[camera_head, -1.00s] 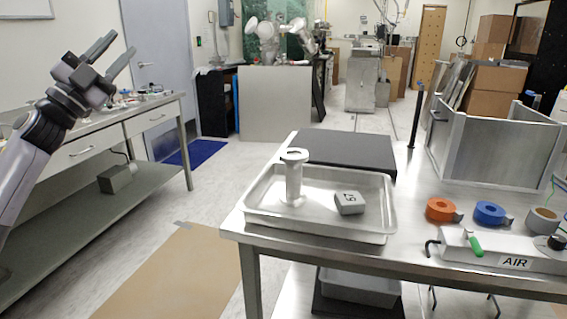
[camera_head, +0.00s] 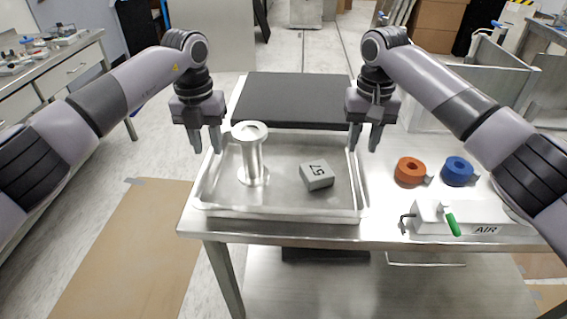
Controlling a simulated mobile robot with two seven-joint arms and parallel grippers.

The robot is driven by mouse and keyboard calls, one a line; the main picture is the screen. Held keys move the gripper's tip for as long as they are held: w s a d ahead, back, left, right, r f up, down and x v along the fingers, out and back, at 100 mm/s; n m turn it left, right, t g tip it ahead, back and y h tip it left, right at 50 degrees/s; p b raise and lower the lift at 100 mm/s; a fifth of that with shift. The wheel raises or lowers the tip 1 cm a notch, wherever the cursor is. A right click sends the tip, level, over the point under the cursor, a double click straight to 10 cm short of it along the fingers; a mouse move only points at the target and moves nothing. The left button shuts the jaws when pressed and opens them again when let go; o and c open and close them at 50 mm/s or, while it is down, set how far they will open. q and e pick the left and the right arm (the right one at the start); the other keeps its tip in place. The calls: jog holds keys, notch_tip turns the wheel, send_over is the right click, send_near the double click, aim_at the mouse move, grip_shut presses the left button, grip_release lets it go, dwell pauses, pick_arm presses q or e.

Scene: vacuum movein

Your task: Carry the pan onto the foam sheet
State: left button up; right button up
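The pan (camera_head: 285,214) is a shallow silver metal tray on the near left of the steel table. A silver flanged spool piece (camera_head: 252,156) stands upright in its left half. A grey block marked 57 (camera_head: 317,176) lies in its right half. The foam sheet (camera_head: 291,98) is a flat black slab directly behind the pan. My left gripper (camera_head: 205,149) is open and points down by the pan's far left corner. My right gripper (camera_head: 365,149) is open and points down by its far right corner. Neither holds anything; I cannot tell whether the fingers touch the rim.
An orange roll (camera_head: 409,171) and a blue roll (camera_head: 458,171) lie right of the pan. In front of them is an AIR manifold (camera_head: 470,222) with a green lever. A metal-walled bin (camera_head: 492,62) stands at the back right.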

aim_at(212, 166)
pick_arm(q)
jog(key=shift+r, duration=0.1)
pick_arm(e)
jog(key=shift+s+a+f, duration=0.1)
jog(key=shift+f, duration=0.05)
jog(key=shift+s, duration=0.1)
